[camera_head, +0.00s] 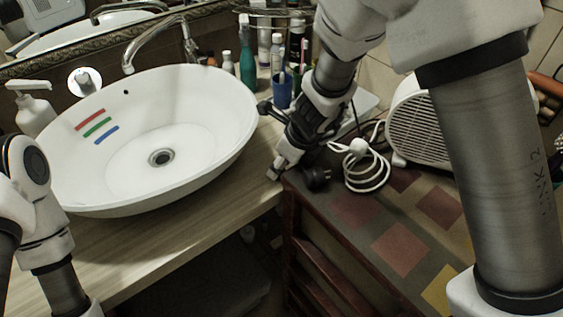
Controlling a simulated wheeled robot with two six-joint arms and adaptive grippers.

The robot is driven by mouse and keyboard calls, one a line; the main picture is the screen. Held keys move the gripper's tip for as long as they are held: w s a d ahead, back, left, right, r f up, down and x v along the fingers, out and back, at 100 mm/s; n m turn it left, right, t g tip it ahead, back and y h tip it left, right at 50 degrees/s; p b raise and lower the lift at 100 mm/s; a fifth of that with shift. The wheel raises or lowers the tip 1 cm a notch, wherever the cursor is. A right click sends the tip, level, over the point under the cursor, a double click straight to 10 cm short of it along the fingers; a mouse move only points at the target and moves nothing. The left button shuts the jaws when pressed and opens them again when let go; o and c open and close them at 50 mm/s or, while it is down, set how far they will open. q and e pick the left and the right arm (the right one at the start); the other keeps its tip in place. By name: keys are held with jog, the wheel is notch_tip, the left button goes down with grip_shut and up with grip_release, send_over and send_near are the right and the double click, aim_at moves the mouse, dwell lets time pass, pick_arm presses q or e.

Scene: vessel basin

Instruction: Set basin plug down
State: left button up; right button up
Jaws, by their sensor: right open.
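The white oval basin (205,160) stands on the wooden counter, with red, green and blue stripes on its inner wall. Its metal drain (161,158) has a dark centre. I cannot pick out a separate basin plug with certainty. My right gripper (276,172) points down at the counter's right end, just right of the basin's rim, and is open. I see nothing held in it.
A blue cup with toothbrushes (282,90) and several bottles stand behind the right gripper. A white heater (417,125) and coiled white cord (365,168) lie on the patterned surface at right. A chrome faucet (150,40) arches behind the basin. The counter's front strip (160,245) is clear.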

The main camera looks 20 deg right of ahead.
jog(key=shift+r+p, duration=0.3)
jog(key=shift+r, duration=0.1)
jog(key=p+v, duration=0.5)
jog(key=v, duration=0.6)
jog(key=shift+r, duration=0.3)
jog(key=shift+s+d, duration=0.1)
